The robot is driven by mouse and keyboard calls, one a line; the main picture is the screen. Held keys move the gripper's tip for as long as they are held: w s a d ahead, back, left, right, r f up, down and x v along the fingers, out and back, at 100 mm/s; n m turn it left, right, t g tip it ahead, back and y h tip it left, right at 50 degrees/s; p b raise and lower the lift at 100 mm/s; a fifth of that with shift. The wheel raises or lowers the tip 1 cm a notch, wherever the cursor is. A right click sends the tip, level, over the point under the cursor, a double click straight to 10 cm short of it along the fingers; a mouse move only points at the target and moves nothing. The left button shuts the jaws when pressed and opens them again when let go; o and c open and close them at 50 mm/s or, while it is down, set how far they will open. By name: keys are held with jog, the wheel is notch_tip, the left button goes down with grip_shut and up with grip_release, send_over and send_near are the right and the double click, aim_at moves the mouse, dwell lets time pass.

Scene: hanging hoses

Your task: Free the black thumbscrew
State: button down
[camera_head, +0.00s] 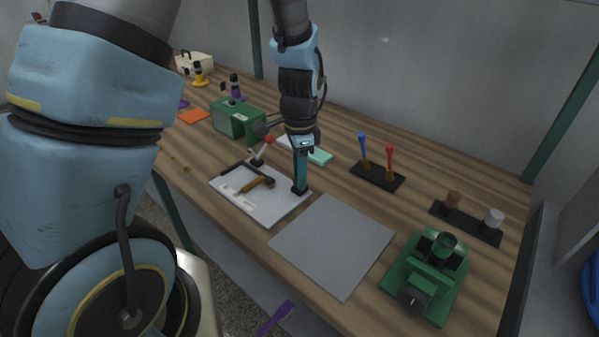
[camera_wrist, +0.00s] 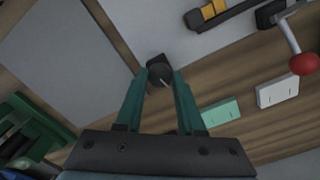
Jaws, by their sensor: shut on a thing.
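The black thumbscrew (camera_wrist: 160,74) is a round dark knob with a pale line on its top. It sits on a small black block (camera_wrist: 155,60) at the edge of a white board (camera_head: 232,190). My gripper (camera_wrist: 160,82) points down at it, with one teal fingertip on each side of the knob, shut on it. In the head view my gripper (camera_head: 300,186) is at the right corner of the board, and its fingers hide most of the thumbscrew. I cannot tell how far the screw is turned.
On the board lie a yellow-and-black tool (camera_head: 257,185) and a red-knobbed lever clamp (camera_head: 266,143) stands at its back. A grey mat (camera_head: 333,243) lies to the right, before a green vise (camera_head: 428,275). A black rack (camera_head: 377,176) holds blue and red upright tools.

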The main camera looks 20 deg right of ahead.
jog(key=n, duration=0.4)
jog(key=shift+p, duration=0.3)
jog(key=n, duration=0.4)
jog(key=shift+p, duration=0.35)
jog(key=n+p, duration=0.1)
jog(key=n, duration=0.3)
jog(key=shift+r, duration=0.1)
jog(key=shift+n+p, duration=0.4)
jog(key=shift+n, duration=1.3)
jog(key=c, duration=0.5)
grip_release()
notch_tip(320, 180, up, 11)
jog(key=shift+f+b, duration=0.2)
jog(key=shift+b, duration=0.45)
